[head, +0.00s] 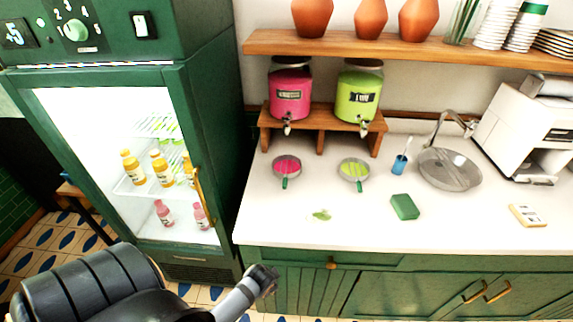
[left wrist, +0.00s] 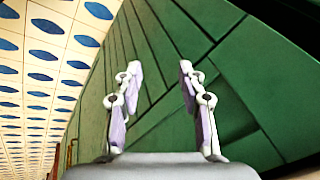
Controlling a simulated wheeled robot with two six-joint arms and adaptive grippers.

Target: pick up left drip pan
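The left drip pan (head: 287,167) is a small round dish with pink liquid and a green handle toward the counter front. It sits on the white counter below the pink dispenser (head: 290,93). A second drip pan (head: 354,171) with green contents sits to its right, below the green dispenser (head: 359,95). My left gripper (head: 266,279) is low in front of the cabinet, below the counter edge and well short of the pans. In the left wrist view its two fingers (left wrist: 158,85) are apart with nothing between them. My right gripper is not in view.
A green sponge (head: 405,207), a blue cup with a brush (head: 400,163) and a green spill (head: 321,214) are on the counter (head: 270,222). The sink (head: 449,170) is at right. A lit fridge (head: 130,150) with bottles stands at left. A wooden stand (head: 320,118) holds the dispensers.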

